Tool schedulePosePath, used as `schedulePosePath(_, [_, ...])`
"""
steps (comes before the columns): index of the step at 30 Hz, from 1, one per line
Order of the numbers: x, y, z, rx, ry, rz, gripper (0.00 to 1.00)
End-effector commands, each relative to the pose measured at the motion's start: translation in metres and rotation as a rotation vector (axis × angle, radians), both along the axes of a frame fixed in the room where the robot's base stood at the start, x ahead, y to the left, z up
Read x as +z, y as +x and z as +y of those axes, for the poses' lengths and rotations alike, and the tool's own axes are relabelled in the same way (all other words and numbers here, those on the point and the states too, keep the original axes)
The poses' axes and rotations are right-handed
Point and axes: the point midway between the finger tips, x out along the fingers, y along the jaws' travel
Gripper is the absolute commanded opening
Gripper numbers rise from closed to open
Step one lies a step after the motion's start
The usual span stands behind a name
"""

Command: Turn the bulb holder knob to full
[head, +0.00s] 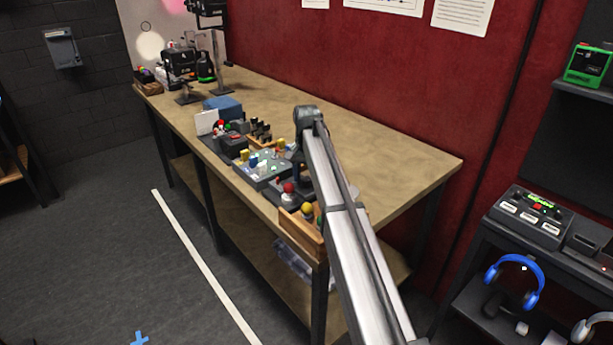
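Small devices stand along the front edge of a wooden-topped workbench (400,160). A red-topped item with a pale base (289,198) sits on a dark unit near the bench's front right; it may be the bulb holder, but I cannot make out its knob. My arm reaches over the bench from the lower right and hides part of this area. My gripper (300,170) points down just behind and right of the red-topped item, largely hidden by my arm. Its fingers are too small and dark to show whether they are open.
A grey panel with yellow and blue parts (262,168) stands left of the red-topped item. A wooden box (300,232) with coloured items is at the front right corner. Farther left are a blue box (222,105) and stands. The bench's back right is clear.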

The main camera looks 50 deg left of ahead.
Motion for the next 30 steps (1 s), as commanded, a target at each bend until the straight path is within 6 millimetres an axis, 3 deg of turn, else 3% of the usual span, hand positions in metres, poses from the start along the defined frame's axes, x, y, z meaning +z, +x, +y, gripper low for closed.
schedulePosePath(11, [0.009, 0.000, 0.001, 0.001, 0.002, -0.001, 0.57])
schedulePosePath(30, [0.119, 0.001, 0.001, 0.000, 0.002, -0.001, 0.57])
